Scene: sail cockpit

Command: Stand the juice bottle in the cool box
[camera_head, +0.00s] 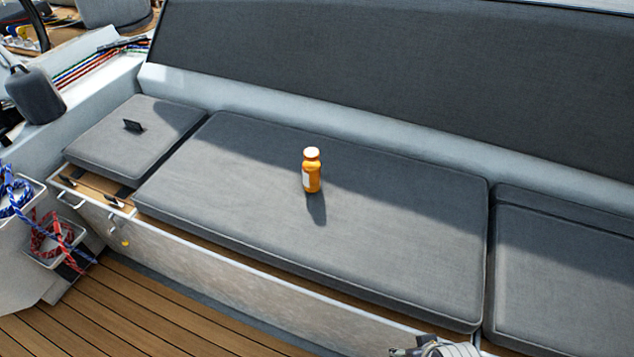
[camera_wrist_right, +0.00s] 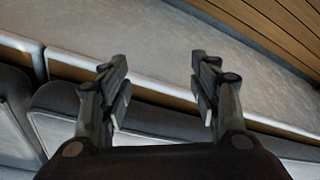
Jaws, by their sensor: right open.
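The juice bottle (camera_head: 311,172) is orange with a pale cap and a white label. It stands upright on the long middle seat cushion in the head view. No cool box can be made out in either view. My right gripper (camera_head: 432,348) shows only partly at the bottom edge of the head view, well to the front and right of the bottle. In the right wrist view its two fingers (camera_wrist_right: 158,92) are apart with nothing between them. My left gripper is in neither view.
The middle cushion (camera_head: 400,235) is clear around the bottle. A tall grey backrest (camera_head: 400,75) rises behind it. A smaller cushion (camera_head: 135,135) with a small dark object lies left, another cushion (camera_head: 565,270) right. Rope bins (camera_head: 55,245) hang at far left. Wooden deck (camera_head: 130,310) lies in front.

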